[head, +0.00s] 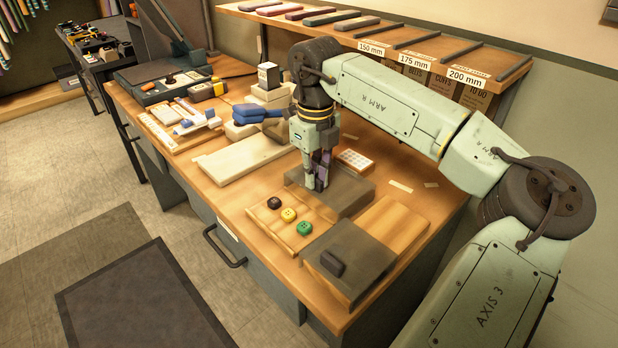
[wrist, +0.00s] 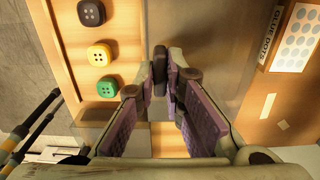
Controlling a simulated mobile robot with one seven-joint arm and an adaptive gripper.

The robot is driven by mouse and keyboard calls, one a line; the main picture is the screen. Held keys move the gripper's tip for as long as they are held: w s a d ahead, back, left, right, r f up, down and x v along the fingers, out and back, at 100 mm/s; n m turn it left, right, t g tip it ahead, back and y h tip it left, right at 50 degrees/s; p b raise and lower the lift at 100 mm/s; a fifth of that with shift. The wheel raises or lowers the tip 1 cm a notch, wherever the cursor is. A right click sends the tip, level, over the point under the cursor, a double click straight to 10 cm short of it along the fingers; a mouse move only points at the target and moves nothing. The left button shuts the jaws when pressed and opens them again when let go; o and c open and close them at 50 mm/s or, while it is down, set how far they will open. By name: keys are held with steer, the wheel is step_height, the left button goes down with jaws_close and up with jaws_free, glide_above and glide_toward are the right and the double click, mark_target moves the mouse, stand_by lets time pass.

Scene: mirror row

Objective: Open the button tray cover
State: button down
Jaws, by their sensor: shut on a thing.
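The button tray (head: 268,226) is a shallow wooden tray with a black, a yellow and a green button in its uncovered part. A flat grey cover (head: 347,192) lies just behind this part; in the wrist view the cover (wrist: 210,35) is beside the row of buttons. My gripper (head: 318,186) points down at the cover. In the wrist view my gripper (wrist: 160,84) is shut on a small dark handle (wrist: 159,62) on the cover. The fingers mostly hide the handle in the head view.
A second wooden box with a grey lid (head: 352,246) and dark handle stands at the front. A pale board (head: 240,160) and blue-topped boxes (head: 258,113) lie left of my arm. A dotted card (head: 355,160) is behind the cover.

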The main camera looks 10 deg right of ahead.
steer(key=c, duration=1.7)
jaws_free()
step_height(320, 180, up, 12)
steer(key=shift+r, duration=0.1)
steer(key=shift+s, duration=0.1)
